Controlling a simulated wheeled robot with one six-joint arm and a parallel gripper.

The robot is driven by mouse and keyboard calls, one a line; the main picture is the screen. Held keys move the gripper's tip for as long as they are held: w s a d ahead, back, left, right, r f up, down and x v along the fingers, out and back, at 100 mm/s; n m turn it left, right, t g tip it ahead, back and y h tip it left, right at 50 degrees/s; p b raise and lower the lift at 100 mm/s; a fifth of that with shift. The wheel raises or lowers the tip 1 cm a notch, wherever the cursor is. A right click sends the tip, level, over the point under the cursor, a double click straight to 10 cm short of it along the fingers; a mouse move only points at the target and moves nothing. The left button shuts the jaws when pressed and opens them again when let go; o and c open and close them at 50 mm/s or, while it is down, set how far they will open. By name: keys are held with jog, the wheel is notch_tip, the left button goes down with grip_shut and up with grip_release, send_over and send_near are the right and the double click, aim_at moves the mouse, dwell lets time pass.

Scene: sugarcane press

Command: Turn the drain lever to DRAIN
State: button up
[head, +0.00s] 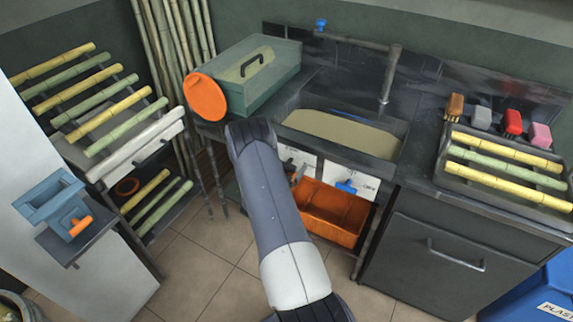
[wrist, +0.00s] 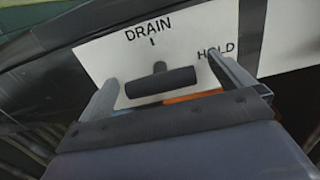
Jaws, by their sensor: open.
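The drain lever (wrist: 160,86) is a dark bar with a short stub on its upper side, on a white plate (wrist: 100,52) marked DRAIN at the top and HOLD at the right. In the wrist view the bar lies crosswise, slightly tilted, below the DRAIN mark; I cannot tell surely which mark it is set to. My gripper (wrist: 168,88) is open, with one finger left of the bar and one right, both apart from it. In the head view the plate (head: 300,158) under the sink is partly hidden by my arm, and the gripper is mostly hidden.
An orange bin (head: 330,212) stands under the sink (head: 390,150). A second white plate with a blue lever (head: 346,187) is just right of the drain plate. A dark cabinet (head: 420,260) stands to the right, a cane rack (head: 90,110) to the left. Tiled floor is clear at lower left.

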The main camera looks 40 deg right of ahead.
jog(key=shift+w+d, duration=0.1)
jog(key=shift+d, duration=0.1)
jog(key=c, duration=0.9)
jog(key=shift+o, duration=0.2)
